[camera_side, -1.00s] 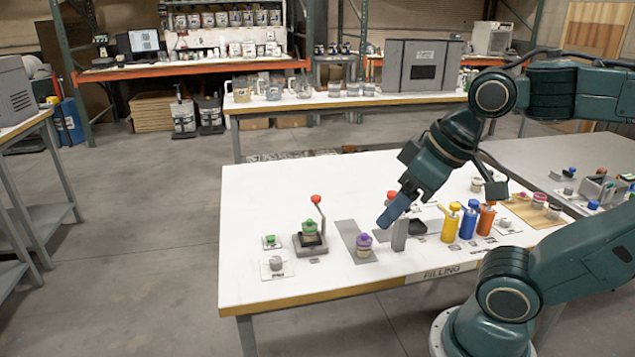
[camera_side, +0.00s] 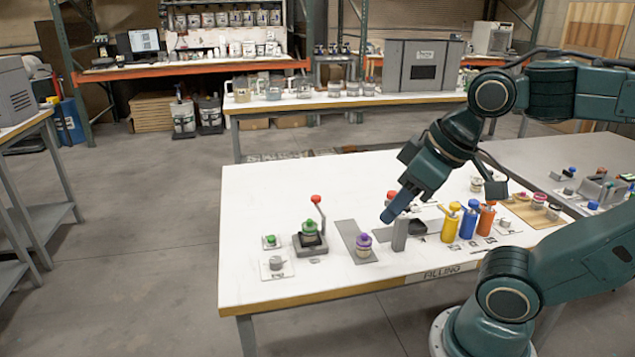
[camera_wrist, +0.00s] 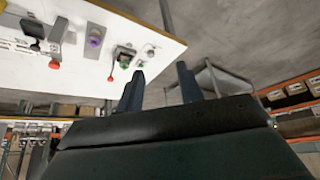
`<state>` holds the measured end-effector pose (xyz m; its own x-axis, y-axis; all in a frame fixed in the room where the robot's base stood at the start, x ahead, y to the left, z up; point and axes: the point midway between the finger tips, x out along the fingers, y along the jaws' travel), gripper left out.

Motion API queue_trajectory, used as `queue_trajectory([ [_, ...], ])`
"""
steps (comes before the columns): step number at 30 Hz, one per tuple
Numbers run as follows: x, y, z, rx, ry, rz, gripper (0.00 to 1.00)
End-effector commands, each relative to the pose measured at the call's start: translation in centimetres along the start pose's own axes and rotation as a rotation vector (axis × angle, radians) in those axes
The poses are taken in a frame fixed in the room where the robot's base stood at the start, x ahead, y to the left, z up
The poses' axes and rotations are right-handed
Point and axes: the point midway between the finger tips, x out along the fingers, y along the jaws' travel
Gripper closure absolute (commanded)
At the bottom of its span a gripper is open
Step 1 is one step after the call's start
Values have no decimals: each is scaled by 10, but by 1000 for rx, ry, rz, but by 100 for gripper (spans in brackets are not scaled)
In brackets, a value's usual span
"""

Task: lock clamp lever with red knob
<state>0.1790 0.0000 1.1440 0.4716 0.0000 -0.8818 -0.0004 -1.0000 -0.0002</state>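The clamp (camera_side: 311,247) is a dark grey base on the left part of the white table, holding a jar with a green lid (camera_side: 309,227). Its lever stands up and tilts back, with a red knob (camera_side: 316,199) at the top. In the wrist view the red knob (camera_wrist: 110,78) shows beside the clamp, left of the fingers. My gripper (camera_side: 388,217) is right of the clamp in the side view, well apart from the knob. In the wrist view my gripper (camera_wrist: 158,74) has its fingers apart with nothing between them.
A purple-lidded jar (camera_side: 364,243) stands on a grey strip between clamp and gripper. A grey post (camera_side: 400,234) is close to my gripper. Yellow (camera_side: 451,223), blue (camera_side: 469,220) and orange (camera_side: 486,218) dispensers stand further right. The table behind the clamp is clear.

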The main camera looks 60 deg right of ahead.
Motion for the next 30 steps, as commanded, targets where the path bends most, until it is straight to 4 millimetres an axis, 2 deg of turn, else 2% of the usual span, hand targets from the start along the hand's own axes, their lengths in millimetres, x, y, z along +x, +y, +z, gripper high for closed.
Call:
queue_trajectory([
  [1, 0, 0, -1, 1, 0, 0, 73],
  [5, 1, 1, -7, 5, -4, 1, 99],
  [6, 1, 2, -10, 7, -7, 1, 100],
  [11, 4, 5, -27, 19, -16, -1, 100],
  [17, 12, 14, -58, 40, -30, -7, 100],
  [30, 44, 55, -123, 101, -54, -39, 100],
])
